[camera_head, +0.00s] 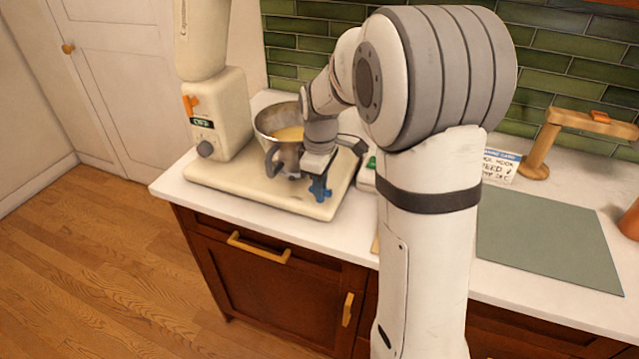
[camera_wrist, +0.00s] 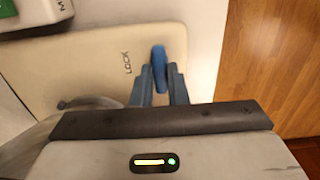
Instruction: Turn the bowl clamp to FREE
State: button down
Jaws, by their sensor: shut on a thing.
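The bowl clamp is a blue lever (camera_wrist: 159,66) on the cream base plate of the mixer (camera_head: 229,180). The word LOCK is printed on the plate beside the lever in the wrist view. My gripper (camera_wrist: 158,80) has its two blue-grey fingers closed on the blue lever, one on each side. In the head view my gripper (camera_head: 320,186) is at the front right corner of the base plate. No FREE mark is visible. The metal bowl (camera_head: 262,122) with yellow contents stands on the base plate, left of my gripper.
The mixer body (camera_head: 228,115) stands behind left, with an orange switch (camera_head: 190,104) and an OFF label. A green-marked device (camera_head: 368,168) is close right of the base plate. The counter's front edge is near.

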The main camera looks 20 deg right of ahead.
jog(key=c, duration=1.4)
grip_release()
jog(key=shift+c, duration=0.2)
notch_tip(320, 180, up, 8)
jog(key=shift+f, duration=0.1)
